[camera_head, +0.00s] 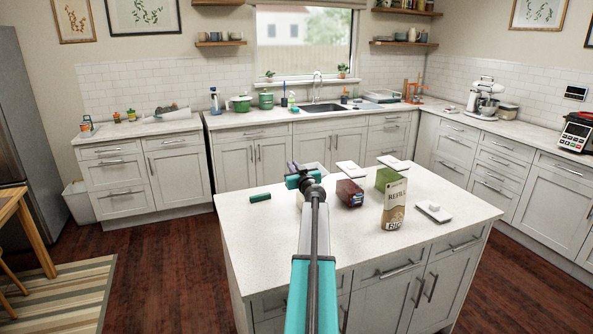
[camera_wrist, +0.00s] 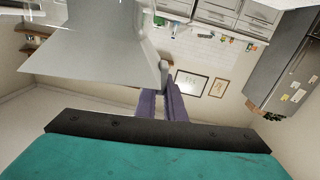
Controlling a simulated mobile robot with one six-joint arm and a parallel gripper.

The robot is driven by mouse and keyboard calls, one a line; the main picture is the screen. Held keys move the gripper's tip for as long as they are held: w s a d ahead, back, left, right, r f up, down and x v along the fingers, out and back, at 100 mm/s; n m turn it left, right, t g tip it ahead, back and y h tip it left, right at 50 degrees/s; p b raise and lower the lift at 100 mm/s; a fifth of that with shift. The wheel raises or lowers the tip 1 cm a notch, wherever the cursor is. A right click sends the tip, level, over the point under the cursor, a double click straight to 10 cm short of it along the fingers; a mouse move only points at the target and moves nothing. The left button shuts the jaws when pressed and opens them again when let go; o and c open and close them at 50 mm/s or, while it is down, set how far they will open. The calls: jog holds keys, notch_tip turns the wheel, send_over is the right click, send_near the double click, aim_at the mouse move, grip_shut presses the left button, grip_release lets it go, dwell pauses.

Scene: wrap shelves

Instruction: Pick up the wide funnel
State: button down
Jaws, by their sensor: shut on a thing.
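The wide funnel (camera_wrist: 95,48) is a pale grey cone that fills the upper left of the wrist view. In the head view my gripper (camera_head: 293,168) is over the back left part of the island. My own wrist and arm hide most of the funnel there, so I cannot tell its clearance above the counter.
The left front of the island top is bare.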

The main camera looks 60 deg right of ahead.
notch_tip(320, 180, up, 3)
jog(key=shift+f, duration=0.1)
jog(key=shift+s+a+r+p, duration=0.1)
jog(key=shift+a+r+p, duration=0.05)
jog(key=shift+r+p, duration=0.15)
jog(key=w+a+r+v, duration=0.1)
jog(key=w+a+v, duration=0.1)
jog(key=v, duration=1.3)
jog(key=shift+s+a+r, duration=0.15)
jog(key=shift+s+a, duration=0.05)
jog(key=shift+a, duration=0.05)
